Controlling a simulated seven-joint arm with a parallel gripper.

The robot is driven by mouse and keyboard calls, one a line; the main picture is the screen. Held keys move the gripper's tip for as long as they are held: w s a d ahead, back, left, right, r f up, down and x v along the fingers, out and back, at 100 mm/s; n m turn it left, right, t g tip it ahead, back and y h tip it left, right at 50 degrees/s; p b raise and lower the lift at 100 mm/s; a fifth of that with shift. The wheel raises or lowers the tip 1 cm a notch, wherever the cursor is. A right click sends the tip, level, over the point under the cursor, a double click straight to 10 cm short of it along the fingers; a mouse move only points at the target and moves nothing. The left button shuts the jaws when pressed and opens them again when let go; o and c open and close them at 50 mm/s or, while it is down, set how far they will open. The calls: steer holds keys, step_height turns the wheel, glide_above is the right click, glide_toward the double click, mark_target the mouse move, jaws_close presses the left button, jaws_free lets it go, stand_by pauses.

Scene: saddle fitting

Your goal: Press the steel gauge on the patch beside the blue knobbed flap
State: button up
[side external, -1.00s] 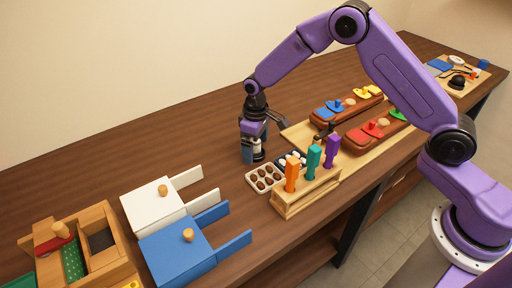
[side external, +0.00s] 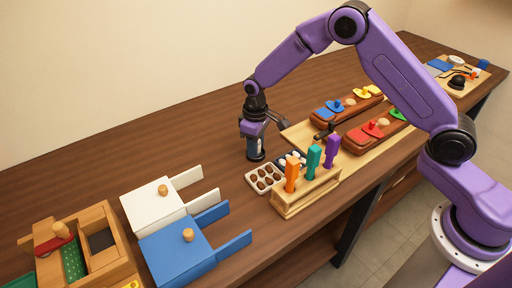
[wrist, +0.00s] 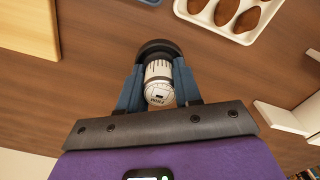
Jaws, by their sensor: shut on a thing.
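My gripper (side external: 255,146) points down above the table, left of the wooden board. It is shut on the steel gauge (wrist: 158,82), a pale cylinder with a dark round foot; in the side view the gauge's dark foot (side external: 256,156) shows below the fingers, at or just above the table. The blue knobbed flap (side external: 329,109) lies on the far brown saddle block (side external: 347,105). A round tan patch (side external: 351,102) is beside it, between the blue flap and a yellow knobbed flap (side external: 367,92). The wrist view does not show the flap or patch.
A tray of brown pieces (side external: 265,178) and a rack with orange, teal and purple handles (side external: 308,190) stand close right of my gripper. The near block carries red (side external: 371,130) and green flaps. White (side external: 155,205) and blue (side external: 176,250) boxes stand front left.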

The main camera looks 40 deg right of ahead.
steer(key=shift+r, duration=0.15)
steer(key=shift+r, duration=2.4)
steer(key=shift+d, duration=0.1)
steer(key=d+r+m, duration=0.2)
steer(key=d, duration=0.6)
steer(key=s+d+r+m, duration=0.1)
steer(key=d+r, duration=0.1)
steer(key=d, duration=0.6)
steer(key=s+d+r+m, duration=0.1)
steer(key=d+m, duration=0.1)
steer(key=d, duration=0.7)
steer(key=shift+s+r+m, duration=0.2)
steer(key=shift+r+m, duration=0.1)
steer(key=shift+r, duration=0.1)
steer(key=shift+d+f, duration=0.15)
steer(key=shift+d, duration=0.05)
steer(key=shift+f, duration=1.25)
